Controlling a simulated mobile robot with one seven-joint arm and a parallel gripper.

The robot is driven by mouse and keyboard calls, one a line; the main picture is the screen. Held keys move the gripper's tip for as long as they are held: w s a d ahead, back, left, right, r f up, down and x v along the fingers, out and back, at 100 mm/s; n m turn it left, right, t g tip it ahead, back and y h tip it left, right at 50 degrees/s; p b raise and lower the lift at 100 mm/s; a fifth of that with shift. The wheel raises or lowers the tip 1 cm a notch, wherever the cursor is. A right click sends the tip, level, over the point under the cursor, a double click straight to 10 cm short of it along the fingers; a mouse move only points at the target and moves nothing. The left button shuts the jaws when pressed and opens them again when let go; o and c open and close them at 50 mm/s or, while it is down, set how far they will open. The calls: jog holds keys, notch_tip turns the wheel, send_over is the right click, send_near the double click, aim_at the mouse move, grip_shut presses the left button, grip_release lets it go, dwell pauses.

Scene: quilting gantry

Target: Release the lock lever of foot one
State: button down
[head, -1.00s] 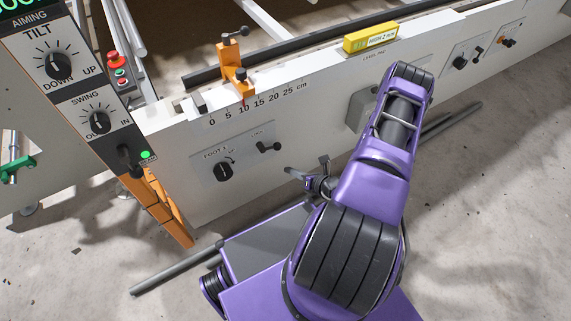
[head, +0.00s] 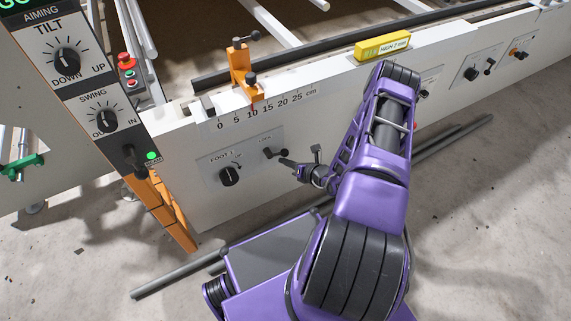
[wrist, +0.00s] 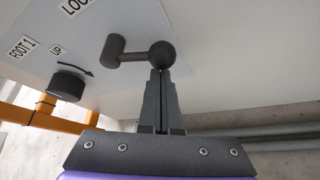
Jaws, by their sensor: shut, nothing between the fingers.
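The lock lever of foot one is a small dark lever with a round knob, on the white front panel in the head view (head: 270,153). It also shows large in the wrist view (wrist: 135,54), under a LOCK label. The FOOT 1 knob (head: 230,176) sits to its left, and also shows in the wrist view (wrist: 66,85). My gripper (head: 283,162) is shut and empty. In the wrist view its fingertips (wrist: 160,72) are at the lever's ball end, overlapping its lower edge; I cannot tell whether they touch.
An orange clamp (head: 243,75) stands over the centimetre scale on the panel's top edge. A yellow level (head: 382,46) lies to its right. A control column (head: 75,85) with TILT and SWING knobs stands at the left. Another knob panel (head: 480,66) is farther right.

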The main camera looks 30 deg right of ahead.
jog(key=shift+d+r+n+h+p, duration=0.25)
jog(key=shift+r+p, duration=0.1)
jog(key=shift+r, duration=0.2)
jog(key=shift+d+r+n+h+p, duration=0.15)
jog(key=shift+d+r+h+p, duration=0.15)
jog(key=shift+r, duration=0.2)
jog(key=shift+f, duration=0.15)
